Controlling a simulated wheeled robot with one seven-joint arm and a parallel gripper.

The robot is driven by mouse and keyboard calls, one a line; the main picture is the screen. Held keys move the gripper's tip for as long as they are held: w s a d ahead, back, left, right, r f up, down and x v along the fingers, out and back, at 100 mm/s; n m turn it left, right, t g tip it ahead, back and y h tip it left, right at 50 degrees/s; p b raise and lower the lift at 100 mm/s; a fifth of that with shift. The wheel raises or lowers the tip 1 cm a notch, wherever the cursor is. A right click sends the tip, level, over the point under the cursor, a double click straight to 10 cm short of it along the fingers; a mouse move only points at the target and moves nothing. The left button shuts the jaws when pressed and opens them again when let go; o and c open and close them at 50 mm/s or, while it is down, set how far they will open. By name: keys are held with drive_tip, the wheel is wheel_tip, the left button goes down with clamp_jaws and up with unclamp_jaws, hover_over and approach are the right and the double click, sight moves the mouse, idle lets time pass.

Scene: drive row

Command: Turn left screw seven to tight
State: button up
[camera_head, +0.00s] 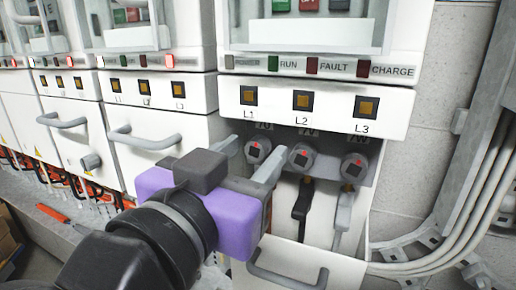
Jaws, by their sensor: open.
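The left screw (257,149), under a label that seems to read 7U, is a round grey head with a dark square centre and a small red mark. It sits in the open terminal bay of the right cabinet. My gripper (254,157) is purple and dark grey with two light grey fingers. It is open, and the left screw shows between its fingertips in the picture. I cannot tell whether the fingers touch it. The lower part of the screw's surroundings is hidden by my gripper.
The middle screw (302,158) and right screw (354,168) sit close to the right, with a black lug (303,205) and a grey lug (344,215) below. A cover handle (287,279) is beneath. Cables (480,200) run down the right wall.

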clamp_jaws()
